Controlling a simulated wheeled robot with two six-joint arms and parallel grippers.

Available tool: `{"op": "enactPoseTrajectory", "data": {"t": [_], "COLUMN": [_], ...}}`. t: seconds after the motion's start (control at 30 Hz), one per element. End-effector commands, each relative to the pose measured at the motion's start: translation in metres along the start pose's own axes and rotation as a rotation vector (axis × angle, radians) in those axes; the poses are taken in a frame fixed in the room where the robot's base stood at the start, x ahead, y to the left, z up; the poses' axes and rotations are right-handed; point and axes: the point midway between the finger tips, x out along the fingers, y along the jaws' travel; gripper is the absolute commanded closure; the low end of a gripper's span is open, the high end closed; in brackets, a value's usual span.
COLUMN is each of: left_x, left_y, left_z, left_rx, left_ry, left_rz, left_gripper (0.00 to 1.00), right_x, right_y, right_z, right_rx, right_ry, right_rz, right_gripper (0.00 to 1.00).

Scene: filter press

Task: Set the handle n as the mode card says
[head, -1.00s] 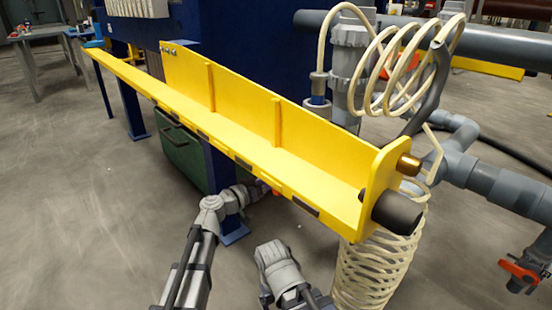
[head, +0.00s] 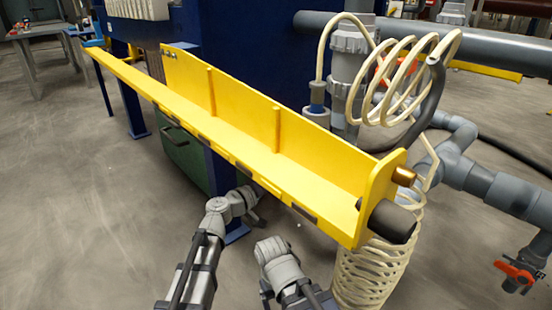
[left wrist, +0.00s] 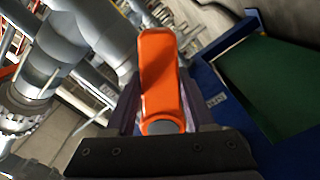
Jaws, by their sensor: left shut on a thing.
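An orange handle (left wrist: 160,75) with a round grey end (left wrist: 163,127) fills the middle of the left wrist view. My left gripper (left wrist: 163,105) is shut on it, with a dark finger on each side. I cannot make out a letter on this handle. In the head view my left gripper (head: 254,203) is low beside the blue frame, under the yellow rail, and the handle it holds is hidden there. My right arm shows near the bottom middle, but its fingers do not show. I see no readable mode card.
A long yellow rail (head: 255,150) with a dark round end (head: 388,221) crosses above my arms. A cream coiled hose (head: 372,275) hangs at its right end. Another orange valve handle (head: 517,273) is low at right. A green box (head: 183,155) stands behind the rail.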

Motion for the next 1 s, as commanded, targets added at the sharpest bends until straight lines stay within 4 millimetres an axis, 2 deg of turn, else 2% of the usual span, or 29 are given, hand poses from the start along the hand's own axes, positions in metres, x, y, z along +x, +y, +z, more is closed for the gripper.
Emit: {"op": "enactPoseTrajectory", "data": {"t": [0.03,0.23,0.5,0.73,1.0], "left_x": [0.001,0.001,0.001,0.001,0.001], "left_y": [0.005,0.009,0.023,0.025,0.038], "left_z": [0.001,0.0,-0.004,-0.006,-0.015], "left_rx": [-0.022,-0.072,-0.332,-0.386,-0.651], "left_ry": [-0.003,-0.002,-0.001,0.001,0.003], "left_rz": [0.009,0.008,0.007,0.005,0.005], "left_gripper": [1.0,1.0,1.0,1.0,1.0], "right_x": [-0.002,-0.006,-0.02,-0.022,-0.039], "right_y": [0.0,0.001,0.002,0.002,0.004], "right_z": [0.0,0.0,0.001,0.001,0.002], "right_rx": [0.0,0.0,0.0,0.0,0.0], "right_ry": [0.0,0.0,0.0,0.0,0.0], "right_rz": [0.0,0.0,0.0,0.0,0.0], "right_gripper": [0.15,0.15,0.15,0.15,0.15]}}
